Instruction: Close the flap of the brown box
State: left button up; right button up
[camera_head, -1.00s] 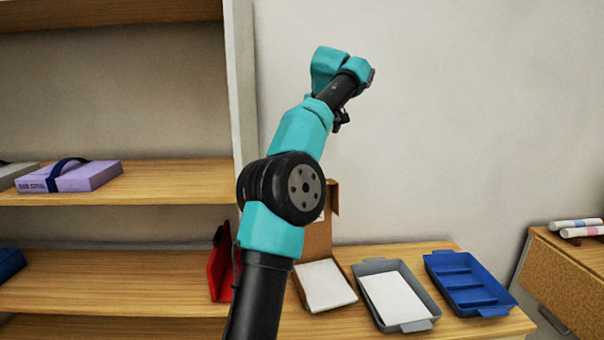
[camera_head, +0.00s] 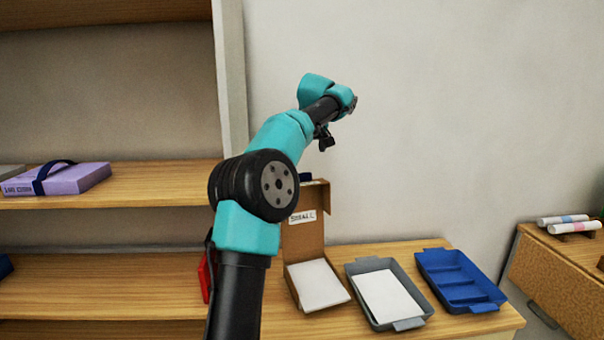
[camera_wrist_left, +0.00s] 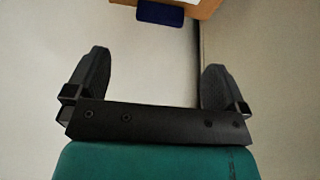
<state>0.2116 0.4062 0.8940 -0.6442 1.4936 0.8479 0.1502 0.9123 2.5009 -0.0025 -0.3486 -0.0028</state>
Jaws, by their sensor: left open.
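The brown box (camera_head: 290,284) stands on the wooden table with a white stack (camera_head: 318,284) inside. Its flap (camera_head: 305,235) stands upright at the back, with a white label and a dark blue piece (camera_head: 305,178) at its top edge. My left arm passes in front of the box's left side, and its wrist is raised above the flap. In the left wrist view my left gripper (camera_wrist_left: 156,65) is open and empty, its fingers wide apart. A dark blue piece (camera_wrist_left: 160,13) and a brown edge show ahead of it, apart from the fingers. My right gripper is not in view.
A grey tray (camera_head: 415,287) with white paper and a blue divided tray (camera_head: 430,262) stand right of the box. A red object (camera_head: 204,278) is partly hidden behind my arm. A shelf unit with a purple box (camera_head: 85,181) is at left. A wall stands behind.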

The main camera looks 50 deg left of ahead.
pick_arm(q)
jog(key=x, duration=1)
jog(key=shift+f, duration=0.25)
jog(key=c, duration=1.3)
